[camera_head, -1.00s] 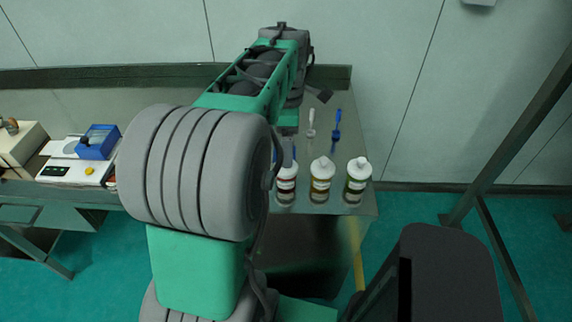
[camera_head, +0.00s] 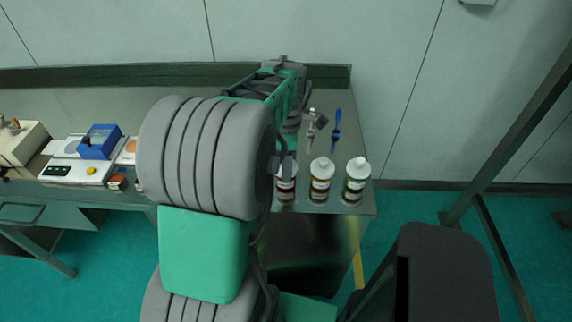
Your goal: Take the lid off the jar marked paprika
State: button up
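Three jars with white lids stand in a row near the front edge of the metal table: a left jar (camera_head: 285,187) with a dark red band, a middle jar (camera_head: 321,182) with an orange-brown band and a right jar (camera_head: 356,182) with a green band. Their labels are too small to read, so I cannot tell which says paprika. My gripper (camera_head: 287,166) is at the lid of the left jar and partly covers it. Whether its fingers touch the lid, or are open or shut, cannot be made out.
A white utensil (camera_head: 311,117) and a blue one (camera_head: 337,125) lie behind the jars. A scale-like device (camera_head: 75,172) with a blue box (camera_head: 98,142) stands at the left. My arm hides the table's middle. A dark post (camera_head: 500,160) stands at the right.

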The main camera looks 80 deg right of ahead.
jog(key=c, duration=0.8)
